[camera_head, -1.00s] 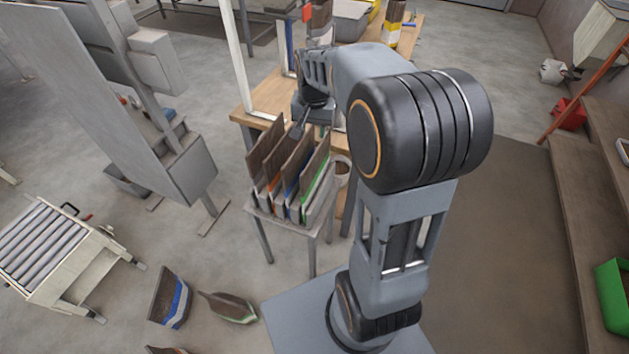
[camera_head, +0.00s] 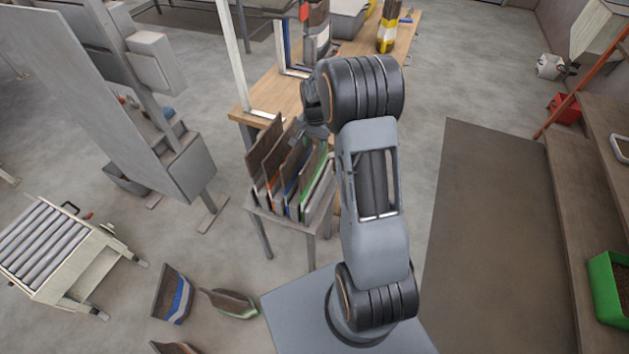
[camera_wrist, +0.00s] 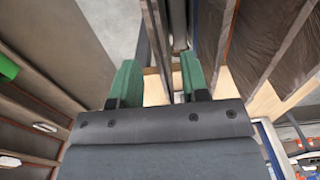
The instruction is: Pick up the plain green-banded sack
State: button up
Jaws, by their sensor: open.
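Several brown sacks stand upright side by side in a small rack (camera_head: 283,212). The sack with a green band (camera_head: 317,183) is toward its right side in the head view. Another green-banded sack (camera_head: 234,303) lies on the floor. My gripper (camera_head: 303,131) is at the upper edge of the racked sacks, partly hidden by my arm. In the wrist view, my gripper (camera_wrist: 159,88) has its two green-padded fingers apart. Upright panel edges show beyond and between them; I cannot tell which sack, if any, lies between. Brown faces with orange edges (camera_wrist: 262,40) stand to the right.
A wooden table (camera_head: 345,70) with a yellow-banded sack (camera_head: 387,36) stands behind the rack. A grey machine panel (camera_head: 110,100) is at left, with a roller stand (camera_head: 50,245) below. A blue-banded sack (camera_head: 174,297) is on the floor. Shelving with a green bin (camera_head: 607,290) is at right.

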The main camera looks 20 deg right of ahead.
aim_at(315, 153)
jog(key=shift+f+p, duration=0.85)
jog(key=shift+f, duration=1.8)
grip_shut()
